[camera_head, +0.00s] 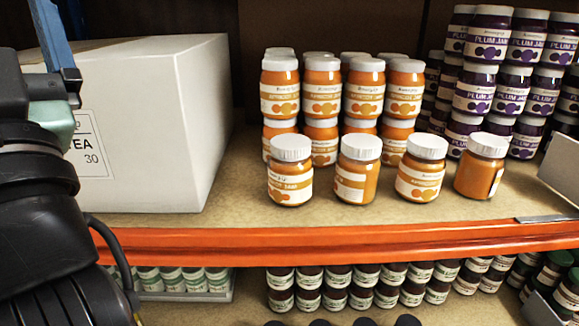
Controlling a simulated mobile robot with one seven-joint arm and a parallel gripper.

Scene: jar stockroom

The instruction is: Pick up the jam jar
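Several orange apricot jam jars with white lids stand upright on the shelf. The front row has a jar at left (290,171), a jar beside it (357,169), a jar right of centre (420,169) and a jar at right (480,167) whose label is turned mostly away. Behind them, more apricot jars (322,88) are stacked in layers. Purple plum jam jars (480,90) are stacked at the right. Which jar is the task's cannot be told. My dark arm fills the left edge, apart from the jars. My gripper's fingers are not visible.
A large white box (160,120) stands left of the jars. The shelf (240,205) has an orange front beam (320,243) and some bare surface before the jars. A pale panel (560,168) is at the right edge. Jars (365,287) fill the shelf below.

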